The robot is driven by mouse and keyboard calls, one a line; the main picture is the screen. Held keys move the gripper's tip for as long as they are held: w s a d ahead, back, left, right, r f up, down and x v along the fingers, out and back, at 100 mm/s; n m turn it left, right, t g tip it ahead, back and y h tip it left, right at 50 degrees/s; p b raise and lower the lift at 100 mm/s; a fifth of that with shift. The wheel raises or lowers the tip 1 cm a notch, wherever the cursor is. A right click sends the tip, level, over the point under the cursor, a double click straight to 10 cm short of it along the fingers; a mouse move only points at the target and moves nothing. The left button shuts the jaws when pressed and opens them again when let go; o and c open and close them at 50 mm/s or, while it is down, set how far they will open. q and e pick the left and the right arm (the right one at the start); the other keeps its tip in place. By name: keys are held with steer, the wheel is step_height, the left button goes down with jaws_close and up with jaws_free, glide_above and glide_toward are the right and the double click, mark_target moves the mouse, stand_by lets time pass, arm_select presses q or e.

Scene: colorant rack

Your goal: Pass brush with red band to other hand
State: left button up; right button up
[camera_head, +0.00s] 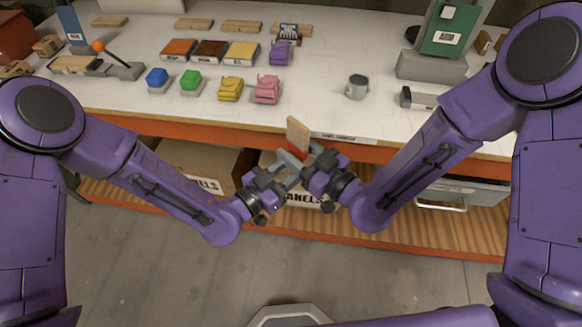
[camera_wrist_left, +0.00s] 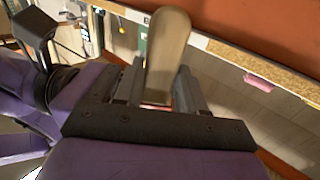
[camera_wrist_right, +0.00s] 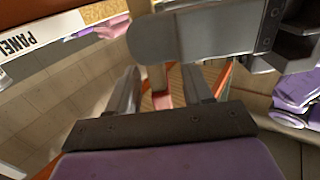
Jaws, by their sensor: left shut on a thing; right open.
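The brush with the red band (camera_head: 298,133) stands roughly upright between my two grippers, just in front of the table's front edge. Its tan end points up, with red below it. My left gripper (camera_head: 288,164) is shut on the brush; the tan end rises between its fingers in the left wrist view (camera_wrist_left: 167,50). My right gripper (camera_head: 308,160) is open, close against the left one. In the right wrist view, part of the brush (camera_wrist_right: 157,78) with pink-red below shows between the right fingers, partly hidden by a grey finger of the left gripper. Contact with the right fingers cannot be told.
The white worktable (camera_head: 320,110) holds a grey mug (camera_head: 357,87), a pink bag-shaped piece (camera_head: 267,90), a yellow one (camera_head: 230,89) and coloured blocks. Its orange front edge is close behind the grippers. Cardboard boxes (camera_head: 200,160) and a drawer handle (camera_head: 440,206) lie below.

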mark_target(306, 157)
steer(key=v, duration=0.5)
steer(key=s+d+f+m+g+h, duration=0.1)
steer(key=s+d+f+m+h, duration=0.1)
steer(key=d+f+h, duration=0.3)
steer(key=s+d+f+m+g+h, duration=0.1)
steer(key=s+d+f+m+g, duration=0.15)
steer(key=f, duration=0.45)
steer(key=s+d+f+m+g+h, duration=0.1)
steer(key=d+f+m+h, duration=0.25)
steer(key=f, duration=0.35)
steer(key=s+d+f+m+g+h, duration=0.2)
steer(key=s+d+f+m+g, duration=0.1)
steer(key=s, duration=0.4)
steer(key=s+d+f+m+g+h, duration=0.3)
steer(key=s+d+f, duration=0.3)
steer(key=s+d, duration=0.2)
steer(key=shift+s+d+m, duration=0.2)
steer(key=shift+m, duration=0.2)
steer(key=shift+h, duration=0.25)
